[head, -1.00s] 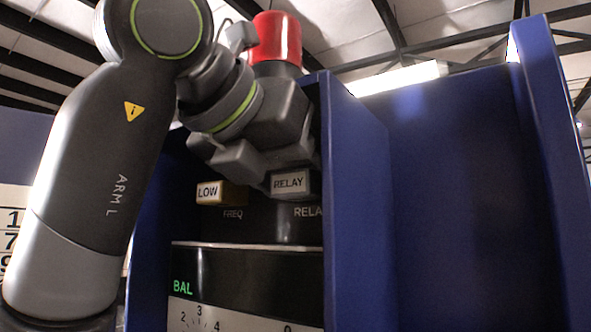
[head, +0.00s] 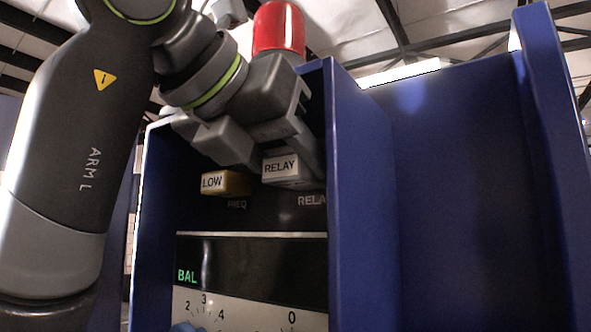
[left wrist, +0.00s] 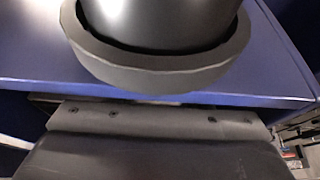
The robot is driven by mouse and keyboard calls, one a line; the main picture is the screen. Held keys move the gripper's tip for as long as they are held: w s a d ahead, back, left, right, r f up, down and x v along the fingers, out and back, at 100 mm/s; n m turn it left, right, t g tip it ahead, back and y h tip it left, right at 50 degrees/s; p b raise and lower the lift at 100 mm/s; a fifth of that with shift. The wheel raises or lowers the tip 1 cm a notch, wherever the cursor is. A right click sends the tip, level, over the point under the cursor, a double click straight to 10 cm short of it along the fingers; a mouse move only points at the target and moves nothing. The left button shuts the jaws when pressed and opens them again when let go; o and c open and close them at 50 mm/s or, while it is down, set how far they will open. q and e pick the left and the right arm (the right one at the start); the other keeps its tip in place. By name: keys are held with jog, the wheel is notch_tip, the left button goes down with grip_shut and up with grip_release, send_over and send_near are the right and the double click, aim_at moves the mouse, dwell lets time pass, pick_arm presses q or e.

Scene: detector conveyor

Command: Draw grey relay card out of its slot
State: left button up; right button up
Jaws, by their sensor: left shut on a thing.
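The grey relay card (head: 282,168), with a pale RELAY label on its front, is in the upper part of the blue cabinet. It stands out from the dark panel, above the printed RELA lettering. My left gripper (head: 264,148) reaches in from the upper left and is shut on the relay card. The gripper hides the card's upper part, and I cannot see how much of the card is still in the slot. In the left wrist view only the grey gripper body (left wrist: 155,120) shows; its fingertips and the card are hidden. My right gripper is not in view.
A yellow LOW card (head: 226,183) sits just left of the relay card. The blue side wall (head: 360,200) stands close on the right. A red beacon (head: 279,30) rises on top, its dark base (left wrist: 160,70) close to the wrist. A dial (head: 250,308) lies below.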

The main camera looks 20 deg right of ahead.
pick_arm(q)
jog(key=shift+s+a+b, duration=0.6)
jog(key=shift+s+a, duration=0.2)
jog(key=shift+a, duration=0.25)
jog(key=shift+s+a+b, duration=0.6)
jog(key=shift+s+a, duration=0.15)
jog(key=shift+a, duration=0.25)
jog(key=shift+s+a, duration=0.25)
jog(key=shift+a, duration=0.05)
